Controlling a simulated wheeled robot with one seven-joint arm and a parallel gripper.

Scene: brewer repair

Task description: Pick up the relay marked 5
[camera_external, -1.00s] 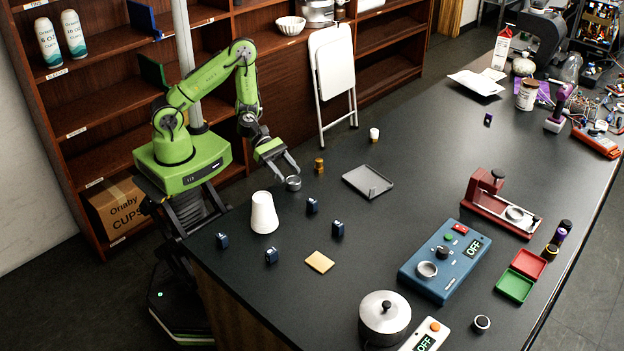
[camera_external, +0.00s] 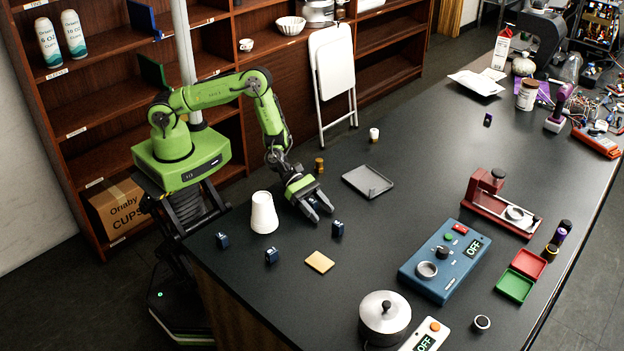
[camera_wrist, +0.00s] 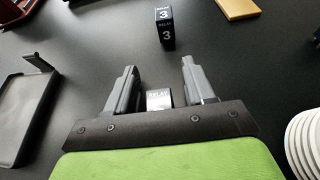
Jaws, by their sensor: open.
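My gripper (camera_external: 321,211) is open and low over the table, pointing toward the front right. Two other dark blue relays, one at left (camera_external: 223,240) and one nearer the middle (camera_external: 271,256), have markings too small to read.
A white cup stack (camera_external: 263,213) stands close beside my gripper; it also shows in the wrist view (camera_wrist: 305,140). A grey tray (camera_external: 368,182) lies on the other side. A yellow pad (camera_external: 319,262) and a blue control box (camera_external: 444,262) are on the table toward the front.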

